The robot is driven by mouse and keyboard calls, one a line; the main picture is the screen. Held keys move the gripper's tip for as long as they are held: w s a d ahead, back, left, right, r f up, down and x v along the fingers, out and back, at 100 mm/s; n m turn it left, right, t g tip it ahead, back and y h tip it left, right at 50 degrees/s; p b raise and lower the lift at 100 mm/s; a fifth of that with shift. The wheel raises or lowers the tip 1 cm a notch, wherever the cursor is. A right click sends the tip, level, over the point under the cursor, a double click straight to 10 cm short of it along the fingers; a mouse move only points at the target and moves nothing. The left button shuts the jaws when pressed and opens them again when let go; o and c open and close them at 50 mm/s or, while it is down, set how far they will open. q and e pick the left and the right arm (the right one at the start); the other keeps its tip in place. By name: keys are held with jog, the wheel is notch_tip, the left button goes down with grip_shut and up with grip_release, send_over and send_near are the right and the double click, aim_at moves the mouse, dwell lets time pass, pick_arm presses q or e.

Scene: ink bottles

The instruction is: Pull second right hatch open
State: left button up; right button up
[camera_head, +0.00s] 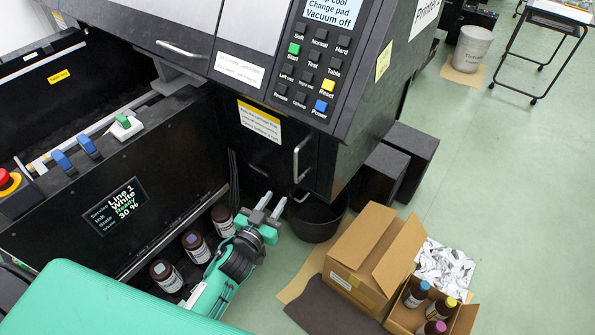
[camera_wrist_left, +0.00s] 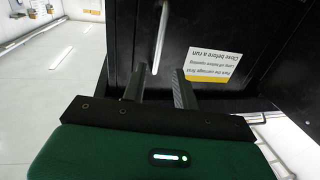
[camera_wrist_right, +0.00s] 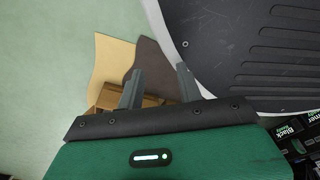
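The black hatch (camera_head: 259,150) is on the printer's front below the control panel. It looks shut and has a yellow-and-white label. A pale metal bar handle (camera_head: 297,158) stands upright at its right side. My left gripper (camera_head: 272,203) is open and empty, below the handle in the head view. In the left wrist view the handle (camera_wrist_left: 160,38) shows just beyond and between the spread fingertips (camera_wrist_left: 160,80); I cannot tell whether they touch it. My right gripper (camera_wrist_right: 160,82) is open and empty in the right wrist view; it does not show in the head view.
Several brown bottles (camera_head: 195,246) stand in a row by my left arm. A dark bucket (camera_head: 316,218) is on the floor below the handle. Green floor is clear farther right.

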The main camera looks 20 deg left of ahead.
aim_at(295, 168)
pick_arm(q)
jog(key=w, duration=0.4)
jog(key=w+d+p, duration=0.1)
jog(key=w, duration=0.4)
jog(key=w+d, duration=0.1)
jog(key=w, duration=0.3)
jog(key=shift+w+r, duration=0.25)
jog(key=shift+w, duration=0.1)
jog(key=shift+c, duration=0.2)
grip_shut()
